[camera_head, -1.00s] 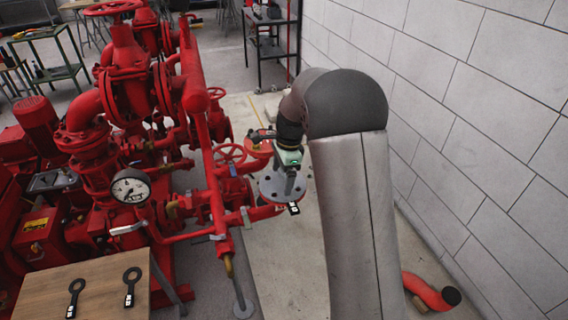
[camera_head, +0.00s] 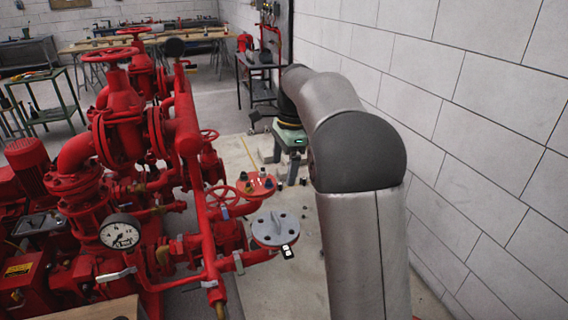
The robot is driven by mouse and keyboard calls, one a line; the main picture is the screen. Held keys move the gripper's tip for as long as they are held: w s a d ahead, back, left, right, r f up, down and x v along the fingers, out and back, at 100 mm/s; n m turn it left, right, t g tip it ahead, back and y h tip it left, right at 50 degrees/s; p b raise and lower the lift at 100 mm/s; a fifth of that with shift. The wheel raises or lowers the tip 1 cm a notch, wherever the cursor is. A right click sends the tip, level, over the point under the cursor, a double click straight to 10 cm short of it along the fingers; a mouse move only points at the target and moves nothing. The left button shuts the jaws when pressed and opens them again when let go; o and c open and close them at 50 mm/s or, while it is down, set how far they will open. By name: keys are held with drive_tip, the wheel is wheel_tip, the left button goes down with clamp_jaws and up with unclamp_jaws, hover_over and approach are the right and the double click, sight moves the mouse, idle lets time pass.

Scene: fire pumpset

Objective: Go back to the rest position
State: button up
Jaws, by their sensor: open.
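My gripper (camera_head: 284,166) is at the end of my arm, beyond the elbow, with its green and grey body at the upper middle of the head view. Its fingers point down over the pale floor slab and are apart, with nothing seen between them. It is clear of the red pumpset (camera_head: 130,140), behind the grey round flange plate (camera_head: 274,229) with a small tag on its edge. Part of the gripper is hard to make out at this size.
The white block wall (camera_head: 480,130) runs close along the right of my arm. A red handwheel (camera_head: 221,199) and a pressure gauge (camera_head: 120,233) are on the pumpset. A dark trolley (camera_head: 258,80) stands at the back near the wall. The slab (camera_head: 300,215) has free room.

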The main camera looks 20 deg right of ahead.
idle(0.3)
drive_tip(key=s+a+f+n, duration=0.1)
drive_tip(key=s+f+n, duration=0.2)
drive_tip(key=s, duration=0.8)
drive_tip(key=s+a+f+n+h, duration=0.1)
drive_tip(key=s+f+n, duration=0.3)
drive_tip(key=s+n, duration=0.4)
drive_tip(key=s+a+f+n, duration=0.1)
drive_tip(key=s+f+n, duration=0.3)
drive_tip(key=s, duration=0.9)
drive_tip(key=shift+s+n+t+h, duration=0.3)
drive_tip(key=shift+n+h, duration=0.1)
drive_tip(key=shift+n, duration=0.8)
drive_tip(key=shift+a, duration=0.1)
